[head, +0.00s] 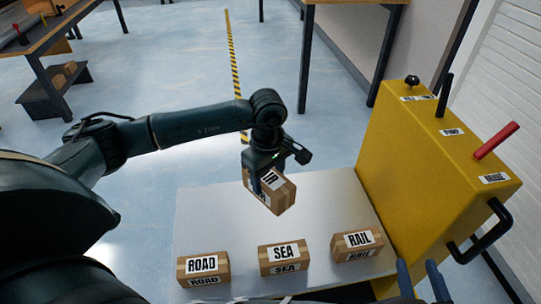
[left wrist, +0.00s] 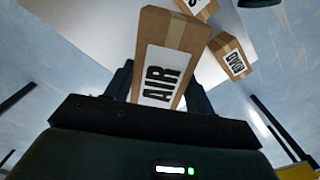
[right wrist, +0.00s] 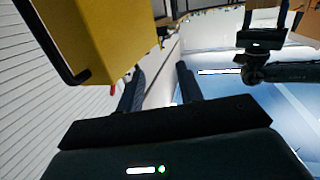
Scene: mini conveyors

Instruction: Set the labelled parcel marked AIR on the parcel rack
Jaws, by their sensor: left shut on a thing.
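The AIR parcel (head: 284,194) is a brown carton with a white label. My left gripper (head: 263,184) is shut on it and holds it tilted above the back of the pale table (head: 310,215). In the left wrist view the parcel (left wrist: 165,65) sits between the two fingers with AIR readable. My right gripper (head: 421,282) is open and empty at the lower right, beside the yellow cabinet; its spread fingers show in the right wrist view (right wrist: 159,88). A low dark shelf (head: 38,95) with cartons stands far left; I cannot tell whether it is the parcel rack.
The ROAD parcel (head: 203,269), SEA parcel (head: 285,258) and RAIL parcel (head: 357,243) stand along the table's near side. A yellow cabinet (head: 420,160) with levers and a black handle borders the table's right. Open floor lies behind the table, with a striped line (head: 233,60).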

